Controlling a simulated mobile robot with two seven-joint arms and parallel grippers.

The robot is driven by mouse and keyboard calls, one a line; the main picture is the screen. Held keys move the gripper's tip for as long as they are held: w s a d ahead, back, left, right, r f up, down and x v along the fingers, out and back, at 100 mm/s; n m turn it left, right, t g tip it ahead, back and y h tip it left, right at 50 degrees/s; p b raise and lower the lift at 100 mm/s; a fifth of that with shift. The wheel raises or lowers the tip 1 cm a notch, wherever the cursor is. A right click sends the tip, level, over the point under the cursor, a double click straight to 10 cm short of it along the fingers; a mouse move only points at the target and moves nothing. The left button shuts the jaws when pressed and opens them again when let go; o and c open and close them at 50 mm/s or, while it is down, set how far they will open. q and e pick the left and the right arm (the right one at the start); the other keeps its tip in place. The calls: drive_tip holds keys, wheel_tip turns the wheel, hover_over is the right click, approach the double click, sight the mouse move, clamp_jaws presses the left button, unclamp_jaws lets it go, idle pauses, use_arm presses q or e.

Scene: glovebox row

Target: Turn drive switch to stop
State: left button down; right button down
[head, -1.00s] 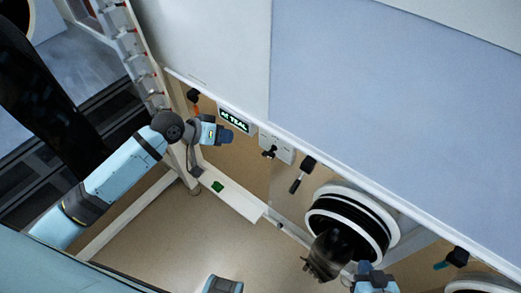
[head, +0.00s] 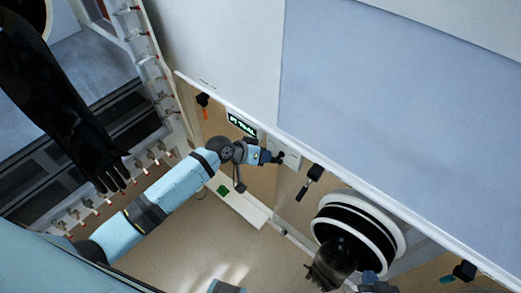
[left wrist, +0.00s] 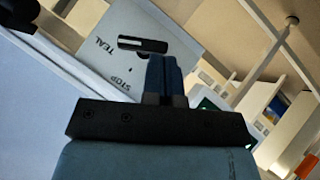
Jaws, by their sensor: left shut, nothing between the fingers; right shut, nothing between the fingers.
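The drive switch has a black handle (head: 280,157) on a pale grey plate (head: 291,160) on the wall below the cabinet edge. In the left wrist view the plate (left wrist: 155,18) carries the words TEAL and STOP, upside down. The black handle (left wrist: 143,43) lies roughly level in that picture, beside TEAL. Which mark it points to I cannot tell. My left gripper (head: 268,158) is shut and empty, its blue fingertips (left wrist: 164,60) right at the handle; contact is unclear.
A green-lit TEAL display (head: 242,125) sits left of the switch plate. An orange-tipped hanging part (head: 203,105) and a black-handled one (head: 309,182) flank it. A round glove port (head: 360,225) with a dark glove is at the right. A black glove (head: 70,125) hangs at left.

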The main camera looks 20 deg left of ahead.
use_arm(q)
drive_tip(key=shift+f, duration=0.1)
use_arm(e)
drive_tip(key=shift+f, duration=0.15)
use_arm(q)
drive_tip(key=shift+h+b, duration=0.3)
drive_tip(key=shift+b, duration=0.05)
use_arm(e)
drive_tip(key=shift+f, duration=0.3)
